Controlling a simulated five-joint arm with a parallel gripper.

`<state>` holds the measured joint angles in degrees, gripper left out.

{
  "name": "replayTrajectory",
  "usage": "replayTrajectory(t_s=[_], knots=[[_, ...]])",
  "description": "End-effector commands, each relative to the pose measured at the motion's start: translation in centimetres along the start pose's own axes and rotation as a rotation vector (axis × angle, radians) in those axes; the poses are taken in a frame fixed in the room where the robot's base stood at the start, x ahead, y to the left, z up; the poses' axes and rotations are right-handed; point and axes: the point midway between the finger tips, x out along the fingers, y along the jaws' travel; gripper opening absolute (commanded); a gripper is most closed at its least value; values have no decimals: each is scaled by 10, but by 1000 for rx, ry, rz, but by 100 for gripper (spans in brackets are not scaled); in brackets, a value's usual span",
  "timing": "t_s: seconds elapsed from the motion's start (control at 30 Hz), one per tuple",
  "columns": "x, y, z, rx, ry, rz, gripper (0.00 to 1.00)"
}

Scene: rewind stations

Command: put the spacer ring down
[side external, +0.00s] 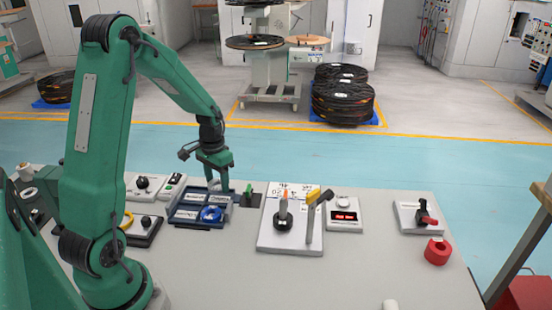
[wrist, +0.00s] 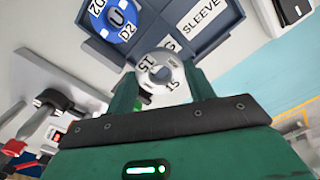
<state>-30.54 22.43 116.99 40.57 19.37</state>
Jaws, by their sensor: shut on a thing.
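The spacer ring (wrist: 160,72) is a pale grey ring marked "15" with a central hole. It sits between the two green fingers of my gripper (wrist: 160,82), which is shut on it. In the side view my gripper (side external: 222,188) points down at the far right part of a dark blue tray (side external: 180,219). The tray also shows in the wrist view (wrist: 217,45), with compartments labelled "SLEEVE" and one ending in "G", partly hidden by the ring. I cannot tell whether the ring touches the tray floor. A blue disc marked "D2" (wrist: 118,17) lies in another compartment.
A green upright piece (side external: 249,196) stands just right of the tray. The front middle of the table is clear.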

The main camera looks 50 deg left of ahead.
Motion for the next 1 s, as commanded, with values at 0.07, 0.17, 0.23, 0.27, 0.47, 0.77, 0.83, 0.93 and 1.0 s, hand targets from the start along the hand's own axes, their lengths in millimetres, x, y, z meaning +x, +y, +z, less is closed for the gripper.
replayTrajectory(t_s=[0.07,0.17,0.23,0.27,0.47,0.77,0.83,0.93,1.0], knots=[[1,-2,0,0,0,0,29],[1,-2,0,0,0,0,29],[3,-1,0,0,-1,0,29],[5,-1,0,0,-1,0,29],[25,-1,0,0,-3,1,29],[42,-1,0,0,0,0,29],[43,-1,0,0,-1,0,29],[43,-1,0,0,-2,1,29],[44,-1,1,0,-2,1,29]])
